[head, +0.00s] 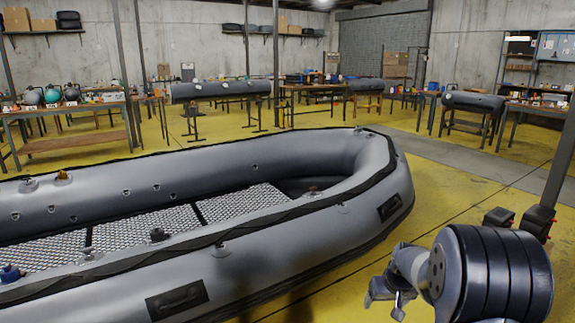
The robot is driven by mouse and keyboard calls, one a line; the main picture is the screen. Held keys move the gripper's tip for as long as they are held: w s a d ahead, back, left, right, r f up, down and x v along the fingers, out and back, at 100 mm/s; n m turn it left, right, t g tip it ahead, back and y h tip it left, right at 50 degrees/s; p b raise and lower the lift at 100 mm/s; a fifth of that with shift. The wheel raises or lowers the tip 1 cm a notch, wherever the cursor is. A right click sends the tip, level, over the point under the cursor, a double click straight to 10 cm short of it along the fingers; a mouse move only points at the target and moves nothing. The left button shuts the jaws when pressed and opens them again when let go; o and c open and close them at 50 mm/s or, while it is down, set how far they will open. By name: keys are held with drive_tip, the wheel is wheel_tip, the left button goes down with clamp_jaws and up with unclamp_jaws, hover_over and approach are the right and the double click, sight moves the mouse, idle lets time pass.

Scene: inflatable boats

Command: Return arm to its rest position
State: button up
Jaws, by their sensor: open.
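My gripper (392,287) shows at the lower right of the head view, at the end of my arm, whose dark ribbed link fills the corner beside it. Its jaws are open and I see nothing between them. It is to the right of a large grey inflatable boat (310,245) in the picture and appears apart from it. The rest of my arm is cut off by the lower frame edge.
The boat fills the left and middle, with small fittings on its tubes. A dark post (562,160) with boxes at its foot (537,221) stands at the right. Workbenches (75,143) line the back. Yellow floor (440,200) is clear right of the boat.

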drive_tip(key=s+a+r+p, duration=0.1)
drive_tip(key=s+a+r, duration=0.1)
drive_tip(key=s, duration=0.6)
drive_tip(key=s+a+r+g+p, duration=0.1)
drive_tip(key=s+a+r, duration=0.2)
drive_tip(key=s+a, duration=0.2)
drive_tip(key=shift+s+a+r, duration=0.15)
drive_tip(key=shift+s+r, duration=0.15)
drive_tip(key=shift+s, duration=1.55)
